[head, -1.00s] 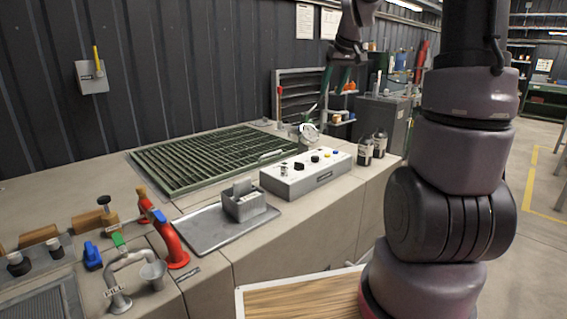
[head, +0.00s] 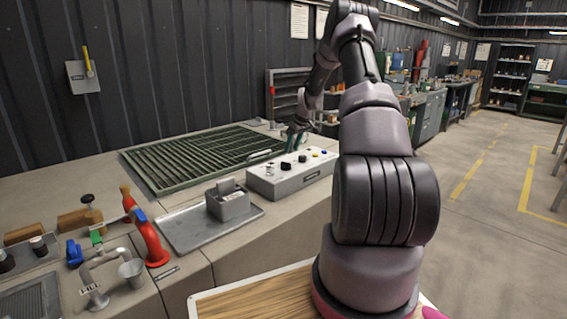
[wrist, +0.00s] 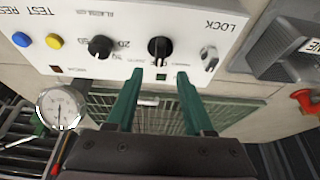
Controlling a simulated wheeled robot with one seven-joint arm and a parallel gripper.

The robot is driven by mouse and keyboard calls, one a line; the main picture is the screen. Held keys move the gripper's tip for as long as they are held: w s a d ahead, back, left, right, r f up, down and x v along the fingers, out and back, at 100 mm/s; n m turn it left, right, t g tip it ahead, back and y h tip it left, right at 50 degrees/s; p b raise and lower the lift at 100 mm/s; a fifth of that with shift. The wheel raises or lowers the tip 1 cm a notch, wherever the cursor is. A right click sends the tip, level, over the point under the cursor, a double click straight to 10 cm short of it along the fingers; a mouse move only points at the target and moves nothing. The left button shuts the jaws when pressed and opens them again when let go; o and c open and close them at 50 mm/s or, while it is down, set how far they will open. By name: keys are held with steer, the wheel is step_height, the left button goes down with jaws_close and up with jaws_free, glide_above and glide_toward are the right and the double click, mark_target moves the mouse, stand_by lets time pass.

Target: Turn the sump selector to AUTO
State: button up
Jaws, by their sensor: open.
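The white control panel (head: 262,180) sits on the bench, right of the grate; the wrist view (wrist: 235,12) shows it upside down. A black selector knob (wrist: 160,48) with a raised bar handle stands on it, between a key lock (wrist: 209,57) and a numbered black dial (wrist: 100,46). I take this knob as the sump selector, though its position labels are not readable. My gripper (wrist: 160,76) is open, its green fingers either side of the knob's line, tips just short of it and apparently not touching. In the head view my gripper (head: 296,147) is above the panel's back edge.
A yellow button (wrist: 53,41) and a blue button (wrist: 22,39) are on the panel beyond the dial. A round gauge (wrist: 62,108) stands close beside my fingers. A grey tray (head: 190,240) with a box (head: 229,205) lies left of the panel. The grate (head: 190,160) is behind.

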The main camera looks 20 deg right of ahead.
mark_target(287, 163)
steer(key=x, duration=0.9)
steer(key=shift+s, duration=0.1)
jaws_close()
